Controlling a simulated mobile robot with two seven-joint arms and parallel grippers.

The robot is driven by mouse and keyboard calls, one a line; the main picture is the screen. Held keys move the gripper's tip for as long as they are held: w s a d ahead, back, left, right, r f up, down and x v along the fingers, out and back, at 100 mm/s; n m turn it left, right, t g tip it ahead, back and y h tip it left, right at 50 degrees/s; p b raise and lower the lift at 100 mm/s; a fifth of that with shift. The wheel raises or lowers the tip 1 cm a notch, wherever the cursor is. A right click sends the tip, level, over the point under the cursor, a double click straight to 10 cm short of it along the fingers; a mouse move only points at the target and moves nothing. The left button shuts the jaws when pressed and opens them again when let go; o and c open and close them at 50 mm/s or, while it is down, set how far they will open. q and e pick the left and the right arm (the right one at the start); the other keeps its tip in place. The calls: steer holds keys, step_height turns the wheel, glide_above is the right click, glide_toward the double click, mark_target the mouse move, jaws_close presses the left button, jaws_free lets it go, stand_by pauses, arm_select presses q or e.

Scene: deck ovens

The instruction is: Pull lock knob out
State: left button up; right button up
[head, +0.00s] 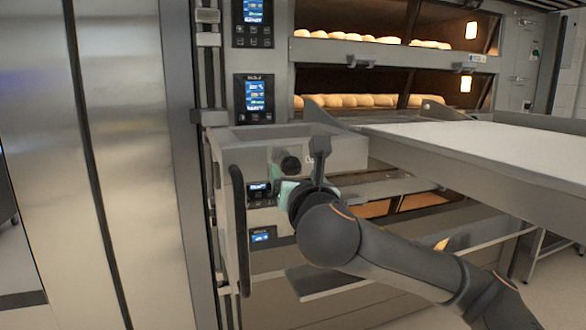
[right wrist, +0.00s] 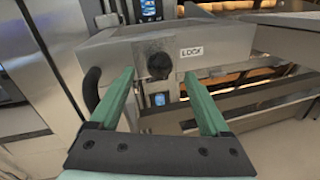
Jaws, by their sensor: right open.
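The lock knob (head: 290,164) is a round black knob on the front of a grey metal box at the end of the loader. In the right wrist view the knob (right wrist: 159,66) sits left of a white "LOCK" label (right wrist: 191,52). My right gripper (head: 282,174) is in front of the box by the knob. In the right wrist view its green fingers (right wrist: 159,77) are spread wide, one to each side of the knob in the picture, with nothing between them. Whether they reach the knob's depth is unclear. My left gripper is not in view.
A pale loader bed (head: 470,148) extends right. Deck ovens with bread (head: 350,101) and control panels (head: 254,98) are behind. Steel doors (head: 125,150) fill the left.

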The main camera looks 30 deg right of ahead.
mark_target(293, 169)
steer(key=shift+x, duration=1.75)
jaws_close()
